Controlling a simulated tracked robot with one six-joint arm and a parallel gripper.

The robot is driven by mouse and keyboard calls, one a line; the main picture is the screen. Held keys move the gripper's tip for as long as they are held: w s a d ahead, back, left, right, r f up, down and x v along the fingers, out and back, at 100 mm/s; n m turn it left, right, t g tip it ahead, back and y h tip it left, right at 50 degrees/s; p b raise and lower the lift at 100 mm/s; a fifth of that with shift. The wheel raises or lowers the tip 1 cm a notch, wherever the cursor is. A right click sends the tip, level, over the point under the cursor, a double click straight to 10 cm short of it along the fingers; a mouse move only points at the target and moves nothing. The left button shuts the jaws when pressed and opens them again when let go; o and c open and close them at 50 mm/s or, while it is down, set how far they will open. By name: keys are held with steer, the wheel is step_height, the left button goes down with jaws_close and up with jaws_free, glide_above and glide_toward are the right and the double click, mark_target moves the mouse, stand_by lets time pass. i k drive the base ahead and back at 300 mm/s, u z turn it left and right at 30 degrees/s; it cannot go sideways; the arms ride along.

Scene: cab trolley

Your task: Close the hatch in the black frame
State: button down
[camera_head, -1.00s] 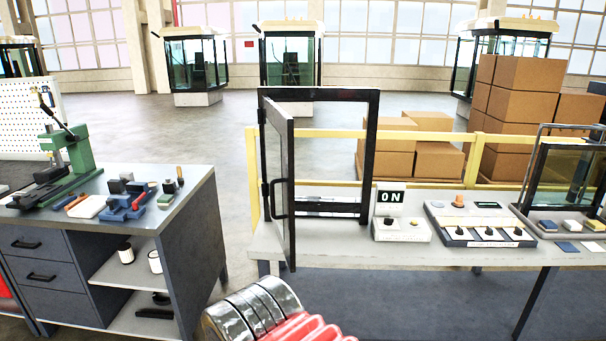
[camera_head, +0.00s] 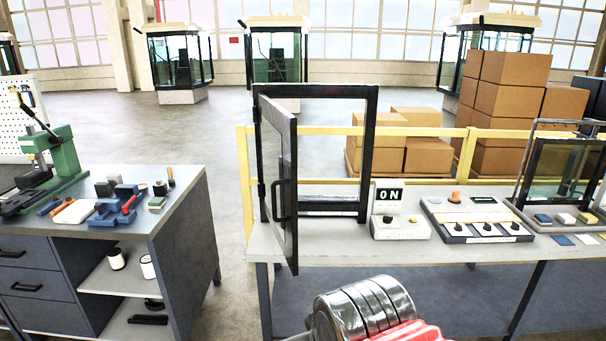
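The black frame (camera_head: 370,150) stands upright on the near left part of the light grey table. Its hatch (camera_head: 289,170) is a glazed panel with a dark rim, hinged on the frame's left side. The hatch stands wide open, swung toward me and seen nearly edge-on. A black handle (camera_head: 277,200) is on the hatch, below its middle. A silver and red part of my arm shows at the bottom middle, in front of the table and right of the hatch. My gripper's fingers are not in view.
The table (camera_head: 340,250) also bears an ON sign box (camera_head: 400,222), a switch panel (camera_head: 476,220) and a small glass screen (camera_head: 562,175). A workbench (camera_head: 185,220) with a green press (camera_head: 55,160) stands left, across a floor gap. A yellow rail (camera_head: 425,132) and cardboard boxes (camera_head: 505,95) are behind.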

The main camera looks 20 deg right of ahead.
mark_target(278, 127)
steer(key=z, duration=0.2)
steer(key=i, duration=1)
steer(key=z, duration=1.6)
steer(key=k, duration=0.8)
